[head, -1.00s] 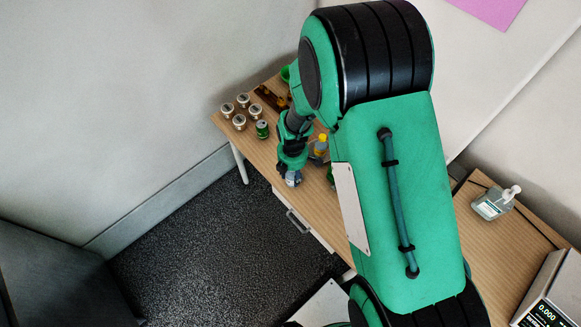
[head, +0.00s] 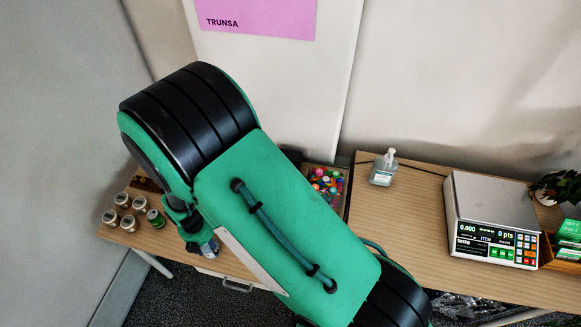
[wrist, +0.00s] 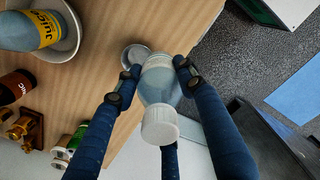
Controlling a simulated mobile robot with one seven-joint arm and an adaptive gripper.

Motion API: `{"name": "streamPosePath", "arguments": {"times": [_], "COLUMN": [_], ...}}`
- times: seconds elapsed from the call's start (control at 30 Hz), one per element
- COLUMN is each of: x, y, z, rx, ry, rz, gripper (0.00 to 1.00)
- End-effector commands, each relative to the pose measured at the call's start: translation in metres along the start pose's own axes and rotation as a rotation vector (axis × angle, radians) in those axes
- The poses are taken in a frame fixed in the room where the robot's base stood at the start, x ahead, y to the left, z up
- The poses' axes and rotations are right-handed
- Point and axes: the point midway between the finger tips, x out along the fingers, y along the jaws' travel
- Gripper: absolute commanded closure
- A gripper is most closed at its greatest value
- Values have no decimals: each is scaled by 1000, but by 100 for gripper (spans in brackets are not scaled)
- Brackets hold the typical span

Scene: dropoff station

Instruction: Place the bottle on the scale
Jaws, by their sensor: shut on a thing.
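The bottle (wrist: 160,82), pale blue-grey with a white cap (wrist: 160,126), is between the fingers of my gripper (wrist: 156,72) in the wrist view. My gripper is shut on it, with fingers on both sides. The table's wood top shows behind it. In the head view my arm hides most of the gripper and bottle, at the left part of the table. The scale (head: 490,197) stands on the right part of the table, far from my gripper. Its grey top plate is bare and its display reads 0.000.
A sanitizer bottle (head: 383,170) stands left of the scale, and a box of colourful balls (head: 325,182) farther left. Several jars (head: 123,200) and a green can (head: 155,219) stand at the left end. A juice bottle (wrist: 28,30) sits in a bowl (wrist: 70,38). A plant (head: 560,186) is right of the scale.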

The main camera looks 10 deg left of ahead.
Motion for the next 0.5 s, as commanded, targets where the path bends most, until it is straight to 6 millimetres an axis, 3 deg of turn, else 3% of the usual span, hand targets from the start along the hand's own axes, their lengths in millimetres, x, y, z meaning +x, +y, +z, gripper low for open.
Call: {"name": "streamPosePath", "arguments": {"times": [0.33, 0.5], "x": [-2, -13], "y": [0, 1], "z": [0, 0], "rx": [0, 0], "ry": [0, 0], "rz": [0, 1], "gripper": [75, 75]}}
